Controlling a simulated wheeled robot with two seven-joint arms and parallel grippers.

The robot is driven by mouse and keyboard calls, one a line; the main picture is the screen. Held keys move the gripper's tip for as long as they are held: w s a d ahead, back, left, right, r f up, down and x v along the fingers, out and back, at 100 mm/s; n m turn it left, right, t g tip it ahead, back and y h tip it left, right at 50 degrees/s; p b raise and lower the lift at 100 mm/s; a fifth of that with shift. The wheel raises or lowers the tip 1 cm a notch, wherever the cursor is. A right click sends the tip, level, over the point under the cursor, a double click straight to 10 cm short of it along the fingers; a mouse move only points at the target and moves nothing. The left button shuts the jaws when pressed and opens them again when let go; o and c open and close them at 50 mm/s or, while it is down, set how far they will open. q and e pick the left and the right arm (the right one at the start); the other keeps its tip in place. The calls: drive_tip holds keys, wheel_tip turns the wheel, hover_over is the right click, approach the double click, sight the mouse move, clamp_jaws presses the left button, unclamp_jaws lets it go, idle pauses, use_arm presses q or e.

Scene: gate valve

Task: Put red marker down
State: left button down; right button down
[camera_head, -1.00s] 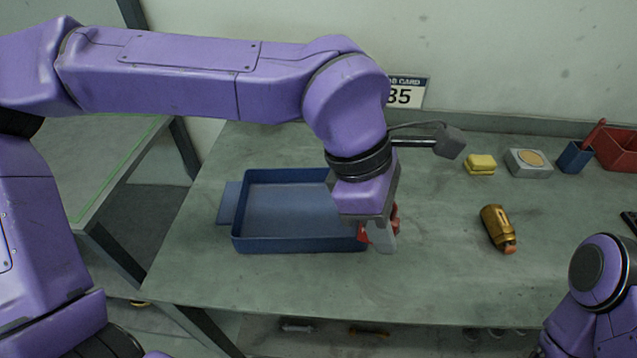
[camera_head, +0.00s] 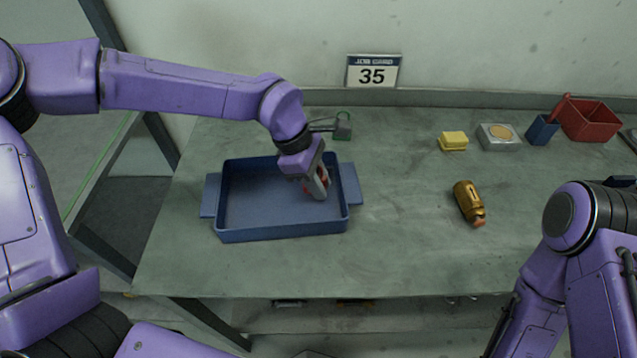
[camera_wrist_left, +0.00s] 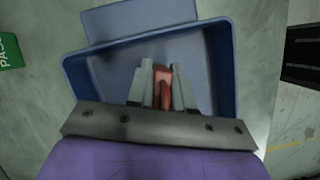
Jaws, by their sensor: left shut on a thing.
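My left gripper (camera_head: 318,189) is inside the outline of the blue tray (camera_head: 228,234), at its right part. It is shut on a red object, seen between the fingers in the left wrist view as the red marker (camera_wrist_left: 163,92). Most of the marker is hidden by the fingers. I cannot tell whether it touches the tray floor. The tray has a flat handle at each side and its visible floor is bare. In the left wrist view the gripper (camera_wrist_left: 163,85) points down over the tray. My right gripper is out of view.
A brass bottle-like part (camera_head: 468,202) lies right of the tray. Farther back are a yellow sponge (camera_head: 453,141), a grey box with a round tan top (camera_head: 498,137), a blue cup (camera_head: 542,130) and a red bin (camera_head: 590,121). The bench between tray and brass part is clear.

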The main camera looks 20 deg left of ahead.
use_arm(q)
drive_tip(key=shift+w+f, duration=0.2)
drive_tip(key=shift+f, duration=0.7)
drive_tip(key=shift+s, duration=0.15)
drive_tip(key=c, duration=1)
unclamp_jaws()
drive_tip(key=shift+f, duration=0.1)
drive_tip(key=shift+r, duration=0.3)
drive_tip(key=v, duration=1.1)
drive_tip(key=shift+a+r, duration=0.2)
drive_tip(key=shift+r, duration=0.15)
